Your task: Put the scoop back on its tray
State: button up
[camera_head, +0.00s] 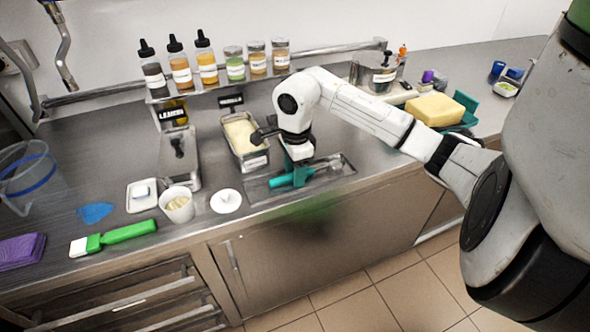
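A long shallow metal tray (348,165) lies near the front edge of the steel counter. A scoop with a teal handle (281,181) is at the tray's left part, its metal end pointing right. My gripper (298,168) points down right over the scoop, at the inner end of the handle. The fingertips are small and merge with the teal shape. I cannot tell whether they are closed on the handle, or whether the scoop rests on the tray or is just above it.
Left of my gripper stands an open pan of pale ice cream (242,133). A covered pan (180,160), a white cup (177,205), a white round lid (226,201) and a green-handled spatula (114,236) are further left. Bottles and jars stand on a shelf behind.

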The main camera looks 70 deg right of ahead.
jog(key=shift+r, duration=0.1)
notch_tip(320, 180, up, 12)
jog(key=b, duration=0.1)
jog(key=shift+b, duration=0.3)
jog(key=shift+s, duration=0.1)
dwell(1.4)
